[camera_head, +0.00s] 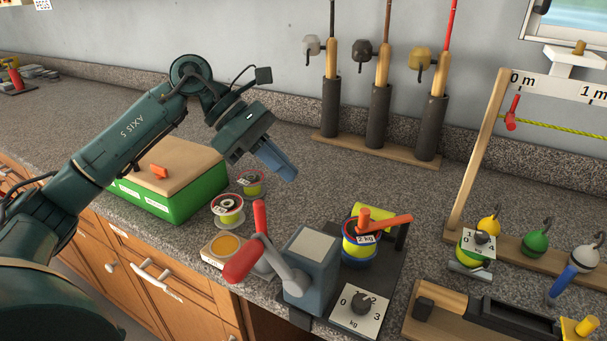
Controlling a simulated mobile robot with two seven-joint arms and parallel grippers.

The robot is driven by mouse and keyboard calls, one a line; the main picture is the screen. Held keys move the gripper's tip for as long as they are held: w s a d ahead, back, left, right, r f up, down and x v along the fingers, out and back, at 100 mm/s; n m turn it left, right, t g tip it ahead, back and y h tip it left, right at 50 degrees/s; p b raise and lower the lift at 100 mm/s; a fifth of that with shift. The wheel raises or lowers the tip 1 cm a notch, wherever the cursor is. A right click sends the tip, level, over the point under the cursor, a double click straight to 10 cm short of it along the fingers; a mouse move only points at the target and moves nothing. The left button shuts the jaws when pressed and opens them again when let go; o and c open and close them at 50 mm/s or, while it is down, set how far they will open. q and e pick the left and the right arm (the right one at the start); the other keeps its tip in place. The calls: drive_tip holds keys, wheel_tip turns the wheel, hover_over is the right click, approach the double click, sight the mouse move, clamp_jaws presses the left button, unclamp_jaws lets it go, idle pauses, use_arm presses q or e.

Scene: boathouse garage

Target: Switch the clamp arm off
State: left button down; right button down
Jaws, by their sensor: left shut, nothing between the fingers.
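The orange arm (386,221), which looks like the clamp arm, lies roughly level across the top of a yellow-and-blue spool (361,249) marked 2 kg. Whether it presses on the spool I cannot tell. The spool sits on a dark base beside a grey-blue block (313,255) with a red-handled crank (243,262). A dial (361,303) marked in kg is in front. My left gripper (288,172) is shut and empty, its blue fingers in the air above and left of the spool, apart from it. My right gripper is not in view.
A green box (177,199) with a wooden lid and small spools (228,209) stand left of the crank. Rods in a holder (379,105) stand behind. A wooden frame with weights (536,241) stands at the right. Bare counter lies between the holder and the spool.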

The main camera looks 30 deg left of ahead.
use_arm(q)
drive_tip(key=w+d+f+p, duration=0.1)
drive_tip(key=d+f, duration=0.4)
drive_tip(key=d, duration=0.5)
drive_tip(key=shift+w+f+p, duration=0.3)
drive_tip(key=shift+f+p, duration=0.05)
drive_tip(key=shift+p, duration=0.45)
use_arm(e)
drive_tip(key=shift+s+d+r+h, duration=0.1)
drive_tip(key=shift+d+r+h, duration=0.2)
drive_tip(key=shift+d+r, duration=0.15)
use_arm(q)
drive_tip(key=shift+d, duration=0.1)
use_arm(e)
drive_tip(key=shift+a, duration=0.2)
